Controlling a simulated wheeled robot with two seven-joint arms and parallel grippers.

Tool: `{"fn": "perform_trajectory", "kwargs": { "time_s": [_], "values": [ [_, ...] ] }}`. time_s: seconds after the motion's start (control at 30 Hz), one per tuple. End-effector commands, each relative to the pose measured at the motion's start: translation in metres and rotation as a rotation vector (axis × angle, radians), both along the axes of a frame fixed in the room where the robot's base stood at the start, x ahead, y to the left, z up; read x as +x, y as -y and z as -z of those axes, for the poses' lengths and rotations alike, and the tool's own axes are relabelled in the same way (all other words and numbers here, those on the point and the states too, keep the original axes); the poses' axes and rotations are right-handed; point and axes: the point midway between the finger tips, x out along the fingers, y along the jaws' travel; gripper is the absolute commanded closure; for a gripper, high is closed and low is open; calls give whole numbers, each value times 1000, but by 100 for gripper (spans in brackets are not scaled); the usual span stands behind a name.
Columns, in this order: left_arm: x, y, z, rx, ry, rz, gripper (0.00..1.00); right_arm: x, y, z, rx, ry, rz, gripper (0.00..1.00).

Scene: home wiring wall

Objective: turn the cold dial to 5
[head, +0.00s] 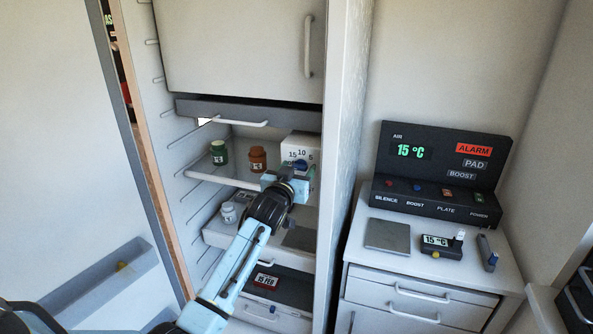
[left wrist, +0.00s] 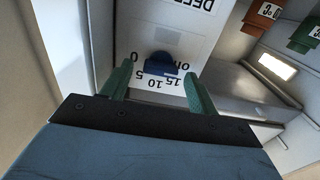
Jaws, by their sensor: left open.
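The cold dial (head: 300,166) is a blue knob on the front of a white box (head: 302,145) on the fridge's upper shelf. Its printed scale shows 15, 10 and 5 above it in the head view. In the left wrist view the blue dial (left wrist: 163,64) appears between the fingertips, with the numbers and an OFF mark around it. I cannot tell which mark it points to. My left gripper (head: 295,177) is open, its green fingers (left wrist: 160,88) spread to either side of the dial in that view. Contact with the dial is not clear. My right gripper is not in view.
A green jar (head: 218,152) and an orange jar (head: 258,158) stand left of the box on the same shelf (head: 220,178). A drawer front (head: 248,112) hangs above. The fridge side wall (head: 340,150) is close on the right. A black control panel (head: 440,170) stands on the cabinet beyond.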

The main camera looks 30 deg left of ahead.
Motion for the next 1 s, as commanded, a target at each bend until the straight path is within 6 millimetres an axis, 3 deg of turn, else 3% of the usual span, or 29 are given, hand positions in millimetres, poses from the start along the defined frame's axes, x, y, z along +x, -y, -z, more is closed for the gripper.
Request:
{"fn": "perform_trajectory", "kwargs": {
  "time_s": [0.23,0.57,1.0],
  "values": [
    [0,0,0,0,0,0,40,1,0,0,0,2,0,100],
    [0,0,0,0,0,0,83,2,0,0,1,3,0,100],
    [0,0,0,94,-24,1,85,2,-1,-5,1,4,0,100]
  ]
}}
